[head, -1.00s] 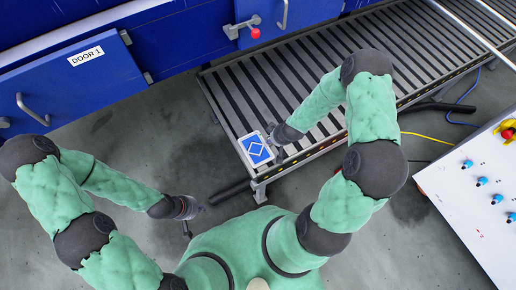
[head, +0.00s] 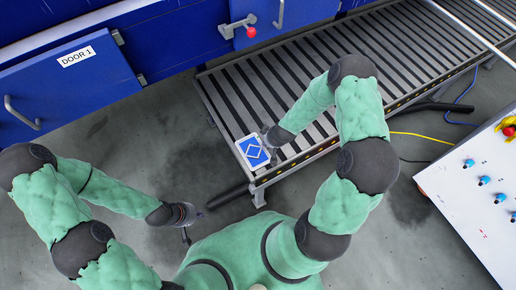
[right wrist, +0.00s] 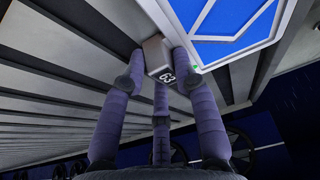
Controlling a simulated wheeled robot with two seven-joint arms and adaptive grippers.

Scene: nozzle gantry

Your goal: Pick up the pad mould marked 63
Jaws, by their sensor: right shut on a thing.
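The pad mould marked 63 shows in the right wrist view as a small grey block (right wrist: 157,56) with "63" on its end face. A white-rimmed blue plate with a white diamond line (right wrist: 228,30) lies right beside it; I cannot tell if they are joined. In the head view the plate (head: 253,152) lies on the near left end of the roller conveyor. My right gripper (head: 268,137) is at its right edge; its fingers (right wrist: 163,68) are shut on the grey block. My left gripper (head: 193,222) is open and empty above the floor.
The roller conveyor (head: 300,77) runs away to the upper right, bare beyond the plate. A blue cabinet with DOOR 1 (head: 70,90) stands at the back left. A white control panel (head: 480,215) is at the right. Cables lie on the floor behind the panel.

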